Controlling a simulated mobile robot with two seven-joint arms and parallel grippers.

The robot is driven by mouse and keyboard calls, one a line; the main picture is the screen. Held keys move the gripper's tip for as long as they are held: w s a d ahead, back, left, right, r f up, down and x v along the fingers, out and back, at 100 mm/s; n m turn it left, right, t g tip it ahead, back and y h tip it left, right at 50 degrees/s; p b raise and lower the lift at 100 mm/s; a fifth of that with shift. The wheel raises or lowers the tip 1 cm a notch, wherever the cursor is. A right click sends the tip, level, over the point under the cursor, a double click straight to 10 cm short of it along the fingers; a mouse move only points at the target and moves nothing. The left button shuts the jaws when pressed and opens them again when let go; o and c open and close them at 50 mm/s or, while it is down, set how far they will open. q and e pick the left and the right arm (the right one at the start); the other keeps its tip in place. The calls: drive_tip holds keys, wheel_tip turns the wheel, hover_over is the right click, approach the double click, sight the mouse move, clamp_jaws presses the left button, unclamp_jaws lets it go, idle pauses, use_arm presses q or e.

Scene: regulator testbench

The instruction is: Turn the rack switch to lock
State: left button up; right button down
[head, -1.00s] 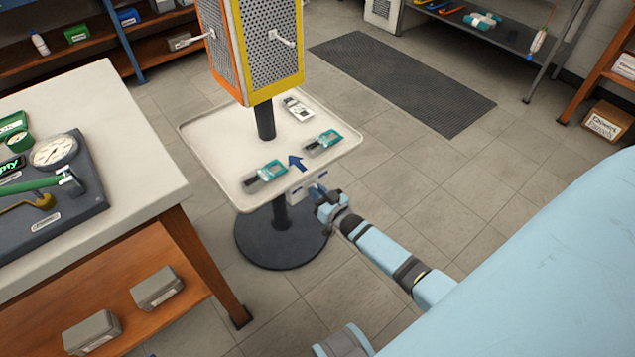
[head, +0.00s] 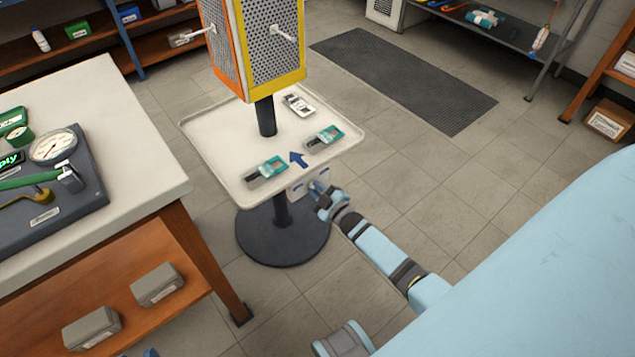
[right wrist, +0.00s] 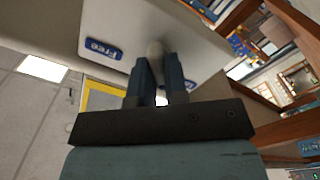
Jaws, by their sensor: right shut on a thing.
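The rack is a stand with a white tray (head: 215,140) on a dark post and round base. A pale switch plate (head: 297,193) with blue labels hangs at the tray's front edge. In the right wrist view, one label (right wrist: 103,48) reads "Free"; the other (right wrist: 190,87) is mostly hidden behind a finger. A grey switch lever (right wrist: 155,49) stands between my fingers. My right gripper (head: 318,188) is at the plate and shut on the lever; its fingers also show in the right wrist view (right wrist: 159,75). The lever's exact angle is hard to tell. My left gripper is not in view.
A perforated orange and yellow box (head: 252,45) stands above the tray. Teal-and-grey devices (head: 266,169) and a blue arrow (head: 298,159) are on the tray. A workbench (head: 120,150) with gauges stands at left. Floor right of the stand is clear.

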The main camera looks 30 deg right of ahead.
drive_tip(key=shift+n, duration=0.4)
drive_tip(key=c, duration=1.1)
unclamp_jaws()
drive_tip(key=shift+c, duration=0.2)
drive_tip(key=shift+s, duration=0.15)
drive_tip(key=s+d+p, duration=0.1)
drive_tip(key=s+p, duration=0.1)
drive_tip(key=s, duration=1.1)
drive_tip(key=shift+s+p, duration=0.25)
drive_tip(key=shift+p, duration=0.05)
